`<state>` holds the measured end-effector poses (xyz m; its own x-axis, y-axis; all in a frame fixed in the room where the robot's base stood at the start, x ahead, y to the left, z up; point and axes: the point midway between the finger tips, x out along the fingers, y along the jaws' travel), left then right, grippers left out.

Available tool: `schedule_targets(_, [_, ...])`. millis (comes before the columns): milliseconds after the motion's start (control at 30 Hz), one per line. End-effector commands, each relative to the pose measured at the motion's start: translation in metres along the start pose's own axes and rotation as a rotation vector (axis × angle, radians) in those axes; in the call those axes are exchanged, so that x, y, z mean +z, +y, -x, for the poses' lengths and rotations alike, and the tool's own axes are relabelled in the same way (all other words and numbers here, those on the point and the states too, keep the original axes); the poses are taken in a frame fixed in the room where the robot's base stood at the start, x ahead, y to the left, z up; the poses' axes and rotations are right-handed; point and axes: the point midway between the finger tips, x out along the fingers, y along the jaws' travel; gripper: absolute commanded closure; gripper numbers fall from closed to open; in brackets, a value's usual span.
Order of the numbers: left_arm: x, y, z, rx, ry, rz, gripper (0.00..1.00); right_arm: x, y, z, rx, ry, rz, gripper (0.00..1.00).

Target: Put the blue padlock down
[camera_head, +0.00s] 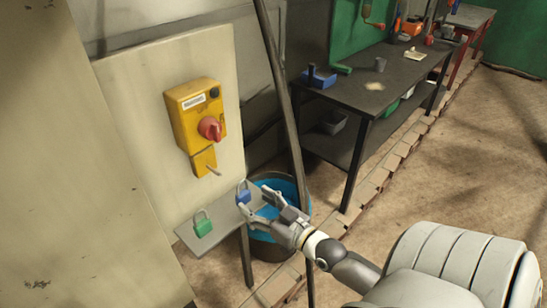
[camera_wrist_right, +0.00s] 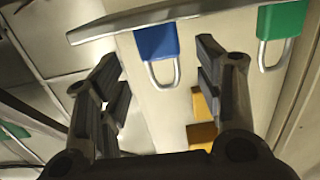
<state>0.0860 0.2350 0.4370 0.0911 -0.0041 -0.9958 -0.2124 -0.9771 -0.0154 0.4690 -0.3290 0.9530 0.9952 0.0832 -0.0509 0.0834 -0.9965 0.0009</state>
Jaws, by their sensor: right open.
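The blue padlock (camera_head: 244,196) stands upright, shackle up, at the right end of a small grey shelf (camera_head: 214,229). In the right wrist view, which is turned upside down, the blue padlock (camera_wrist_right: 157,41) touches the shelf edge (camera_wrist_right: 105,31), its shackle pointing down in the picture. My right gripper (camera_head: 255,200) is open at the shelf's right end, close to the padlock. In the wrist view the open fingers (camera_wrist_right: 156,62) are on either side of the padlock, with gaps between them and it. My left gripper is not in view.
A green padlock (camera_head: 203,225) stands on the shelf's left part. A yellow switch box (camera_head: 196,110) with a red knob is on the panel above. A blue-lined bucket (camera_head: 296,187) stands behind my gripper, near a slanted pole (camera_head: 281,70). A dark workbench (camera_head: 345,92) is further back.

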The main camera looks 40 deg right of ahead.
Motion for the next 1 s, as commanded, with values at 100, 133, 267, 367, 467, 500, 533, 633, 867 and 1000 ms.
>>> schedule_targets(100, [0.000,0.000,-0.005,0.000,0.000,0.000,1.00,0.003,0.000,0.022,0.000,-0.004,0.000,0.39])
schedule_targets(133, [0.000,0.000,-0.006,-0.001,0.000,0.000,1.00,0.002,0.000,0.026,0.000,-0.003,0.000,0.39])
schedule_targets(267, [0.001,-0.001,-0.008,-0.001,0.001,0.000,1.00,0.002,0.000,0.043,0.000,-0.003,-0.001,0.39])
schedule_targets(367, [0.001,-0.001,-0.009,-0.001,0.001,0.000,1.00,0.001,0.000,0.052,0.000,-0.001,-0.001,0.39])
schedule_targets(467, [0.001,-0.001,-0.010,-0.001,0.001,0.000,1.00,0.001,0.000,0.057,0.000,-0.001,-0.001,0.39])
schedule_targets(500, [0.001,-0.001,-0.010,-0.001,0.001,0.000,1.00,0.001,0.000,0.059,0.000,-0.001,-0.001,0.39])
schedule_targets(533, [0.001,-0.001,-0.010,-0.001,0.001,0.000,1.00,0.001,0.000,0.059,0.000,-0.001,-0.001,0.39])
schedule_targets(633, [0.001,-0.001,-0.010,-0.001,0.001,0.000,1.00,0.000,0.000,0.060,0.000,0.000,0.000,0.39])
schedule_targets(867, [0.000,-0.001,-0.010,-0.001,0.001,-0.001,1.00,0.027,0.006,0.060,0.019,-0.049,0.000,0.39])
schedule_targets(1000, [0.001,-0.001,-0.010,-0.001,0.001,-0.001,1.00,0.113,0.019,0.066,0.068,-0.209,0.002,0.39])
